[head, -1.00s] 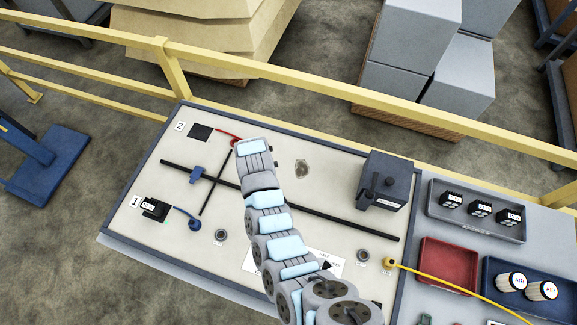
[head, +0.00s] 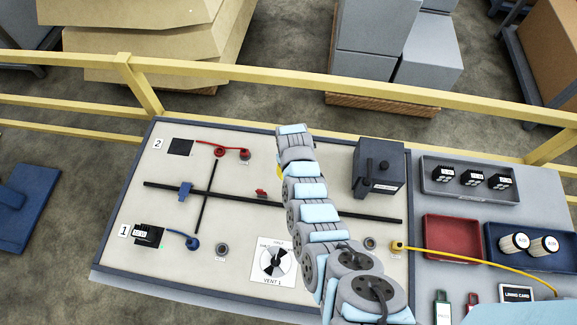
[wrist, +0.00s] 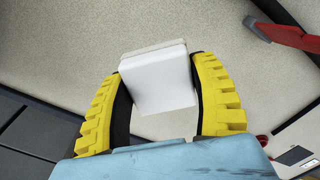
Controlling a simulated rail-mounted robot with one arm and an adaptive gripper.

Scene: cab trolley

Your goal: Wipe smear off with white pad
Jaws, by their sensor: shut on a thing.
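My gripper (wrist: 160,70) is shut on the white pad (wrist: 158,88), which sits between its two yellow fingers in the wrist view. The pad is over the speckled beige panel; I cannot tell whether it touches. In the head view one yellow finger of my gripper (head: 279,173) shows beside my arm, over the upper middle of the panel (head: 225,180). The pad is hidden there. No smear is visible now in either view; the spot where the brown smear showed earlier is behind my arm and gripper.
A red lever (head: 262,192) stands close left of my gripper; red also shows in the wrist view (wrist: 288,34). A dark box (head: 379,168) stands right. Black bars (head: 235,199) cross the panel. A yellow rail (head: 300,86) runs behind.

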